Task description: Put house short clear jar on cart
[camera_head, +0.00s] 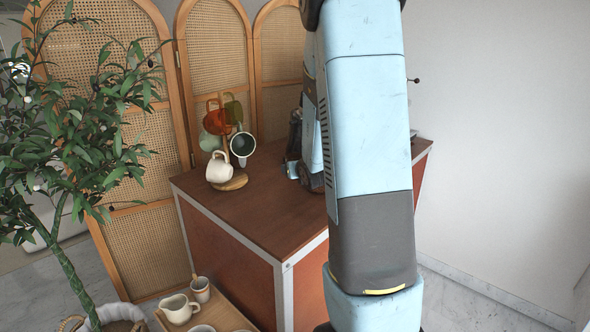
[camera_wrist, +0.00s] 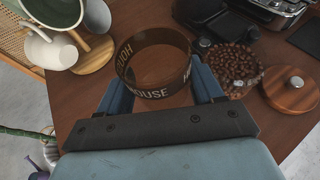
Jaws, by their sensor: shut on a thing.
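The short clear jar (camera_wrist: 157,92) with "HOUSE" lettering around its band shows in the wrist view. It looks empty and see-through. My gripper (camera_wrist: 160,88) has one finger on each side of the jar and is shut on it. The cart (camera_head: 250,217) has a brown wooden top and red sides with metal edges. The cart top lies beneath the jar in the wrist view; I cannot tell whether the jar touches it.
A mug tree (camera_head: 233,182) with several mugs stands at the cart's left. In the wrist view, a container of coffee beans (camera_wrist: 233,68), a wooden lid (camera_wrist: 291,91) and a dark machine (camera_wrist: 270,12) are to the right. A low tray (camera_head: 226,318) holds cups. A plant (camera_head: 75,150) stands left.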

